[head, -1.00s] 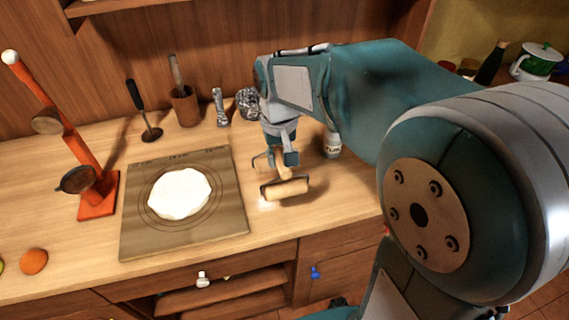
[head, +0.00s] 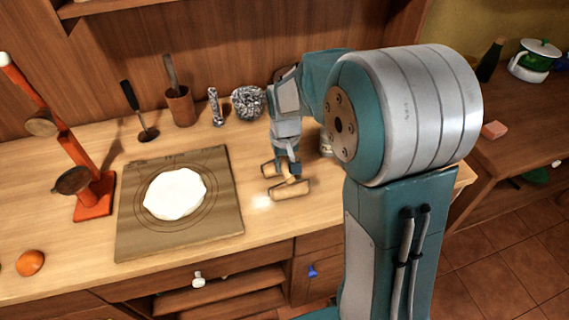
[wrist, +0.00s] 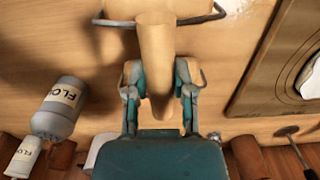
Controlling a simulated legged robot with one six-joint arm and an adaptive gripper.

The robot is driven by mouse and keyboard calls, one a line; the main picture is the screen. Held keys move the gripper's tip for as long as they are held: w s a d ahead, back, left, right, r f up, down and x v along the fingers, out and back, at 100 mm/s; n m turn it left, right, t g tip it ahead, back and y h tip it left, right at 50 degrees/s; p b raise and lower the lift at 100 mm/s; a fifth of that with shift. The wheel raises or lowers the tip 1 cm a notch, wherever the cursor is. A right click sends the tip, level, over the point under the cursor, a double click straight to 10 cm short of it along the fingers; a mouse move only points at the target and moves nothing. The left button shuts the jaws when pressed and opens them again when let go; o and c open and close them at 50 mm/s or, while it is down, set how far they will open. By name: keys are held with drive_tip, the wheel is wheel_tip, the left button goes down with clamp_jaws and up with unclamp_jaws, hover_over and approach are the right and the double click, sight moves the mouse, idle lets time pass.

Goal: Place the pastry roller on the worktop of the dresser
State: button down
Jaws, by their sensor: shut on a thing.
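The pastry roller (head: 291,190) is pale wood with a dark wire frame, a large roller at one end and a smaller one at the other. It is at the front right of the worktop (head: 225,278) of the dresser, low over the wood; I cannot tell whether it touches. My gripper (head: 287,172) comes down on it from above and is shut on its handle. In the wrist view the pastry roller's handle (wrist: 155,62) runs between the two fingers of my gripper (wrist: 160,95).
A board (head: 225,222) with flat white dough (head: 175,194) lies left of the roller. A flour bottle (wrist: 58,110) is close to my gripper. An orange stand (head: 90,198) is at left.

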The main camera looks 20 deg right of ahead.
drive_tip(key=shift+f, duration=0.2)
drive_tip(key=shift+s+a+f, duration=0.1)
drive_tip(key=shift+s+f, duration=0.15)
drive_tip(key=shift+f, duration=0.25)
drive_tip(key=shift+c, duration=2.4)
unclamp_jaws()
drive_tip(key=shift+f, duration=0.1)
drive_tip(key=shift+w+a, duration=0.1)
drive_tip(key=shift+w, duration=0.1)
